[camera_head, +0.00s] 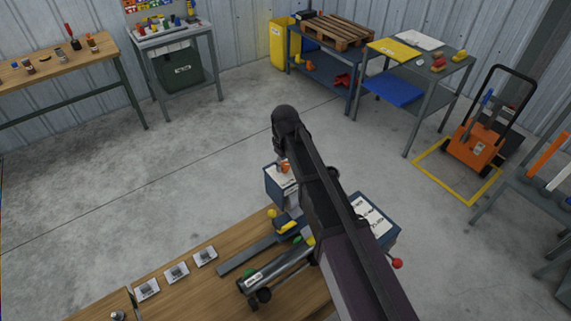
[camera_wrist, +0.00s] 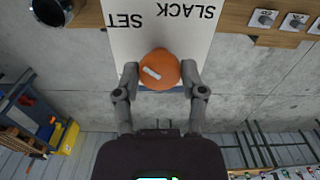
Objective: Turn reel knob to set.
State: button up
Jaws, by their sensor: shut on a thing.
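In the wrist view an orange round knob (camera_wrist: 166,62) with a short white mark sits on a white panel (camera_wrist: 155,35). The panel's labels SET (camera_wrist: 123,20) and SLACK (camera_wrist: 185,12) appear upside down, SET on the left and SLACK on the right. The white mark slants on the knob's left half, its upper end towards the left. My gripper (camera_wrist: 160,71) is shut on the knob, one finger on each side. In the head view the orange knob (camera_head: 285,168) shows small at the blue box (camera_head: 272,186), with my gripper (camera_head: 281,156) above it, partly hidden by my arm.
A wooden bench (camera_head: 195,280) holds several small labelled plates (camera_head: 177,272) and a metal tube (camera_head: 275,276) beside my arm. A blue box with a red ball handle (camera_head: 397,263) stands at the right. Open concrete floor lies behind the bench.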

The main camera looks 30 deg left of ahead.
jog(key=o, duration=1.2)
jog(key=shift+c, duration=0.2)
jog(key=shift+m, duration=0.4)
